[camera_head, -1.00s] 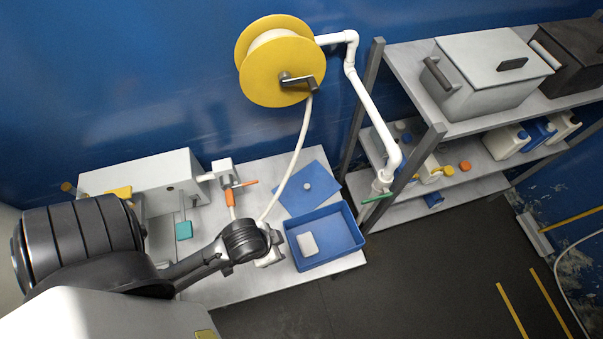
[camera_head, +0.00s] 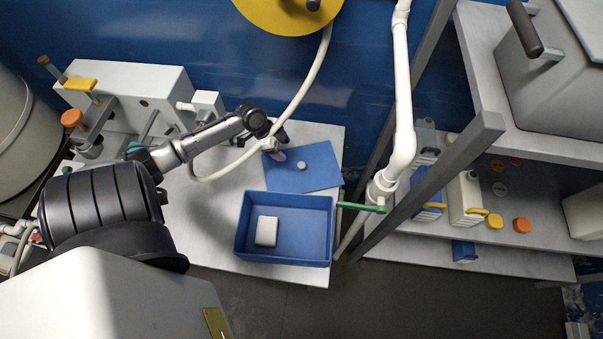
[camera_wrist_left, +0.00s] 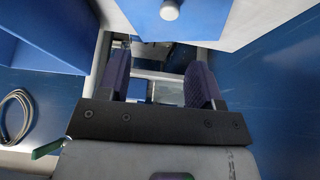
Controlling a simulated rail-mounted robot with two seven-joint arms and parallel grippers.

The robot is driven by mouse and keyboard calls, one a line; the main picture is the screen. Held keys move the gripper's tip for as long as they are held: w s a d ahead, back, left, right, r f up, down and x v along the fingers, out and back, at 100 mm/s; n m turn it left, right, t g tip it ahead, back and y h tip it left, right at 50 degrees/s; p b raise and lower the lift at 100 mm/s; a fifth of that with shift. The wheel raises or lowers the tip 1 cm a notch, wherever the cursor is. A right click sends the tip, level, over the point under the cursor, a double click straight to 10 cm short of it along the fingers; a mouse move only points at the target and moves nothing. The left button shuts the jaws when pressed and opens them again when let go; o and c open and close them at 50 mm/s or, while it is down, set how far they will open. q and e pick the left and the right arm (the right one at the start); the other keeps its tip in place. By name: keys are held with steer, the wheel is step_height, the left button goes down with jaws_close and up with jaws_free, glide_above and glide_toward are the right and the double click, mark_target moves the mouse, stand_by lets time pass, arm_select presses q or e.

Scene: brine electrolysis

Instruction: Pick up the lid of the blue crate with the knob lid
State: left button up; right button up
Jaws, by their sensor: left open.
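The blue lid (camera_head: 318,178) lies flat on the white table, behind the open blue crate (camera_head: 285,200). A small pale knob (camera_head: 301,166) stands on its top. In the left wrist view the lid (camera_wrist_left: 205,18) and its knob (camera_wrist_left: 169,10) show at the top edge, partly cut off. My left gripper (camera_head: 278,154) is over or beside the lid's back left corner, left of the knob. In the left wrist view its jaws (camera_wrist_left: 158,75) are apart with nothing held between them. My right gripper is not in view.
A white block (camera_head: 266,231) lies inside the crate. A pale hose (camera_head: 312,75) hangs close to my left arm. A white pipe with a green-handled valve (camera_head: 362,207) stands right of the crate, before the grey shelf (camera_head: 480,250).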

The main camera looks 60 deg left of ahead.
arm_select(q)
steer(key=b, duration=0.1)
glide_above(301, 164)
steer(key=s+a, duration=0.2)
steer(key=f, duration=0.7)
steer(key=shift+s+d, duration=0.15)
steer(key=shift+d, duration=0.1)
steer(key=shift+w+d+f, duration=0.2)
steer(key=shift+d+f, duration=0.05)
steer(key=shift+f, duration=0.2)
steer(key=b+x, duration=0.1)
steer(key=x, duration=0.3)
steer(key=shift+w+f, duration=0.2)
steer(key=shift+f, duration=0.25)
steer(key=c, duration=0.8)
steer(key=shift+c, duration=1.1)
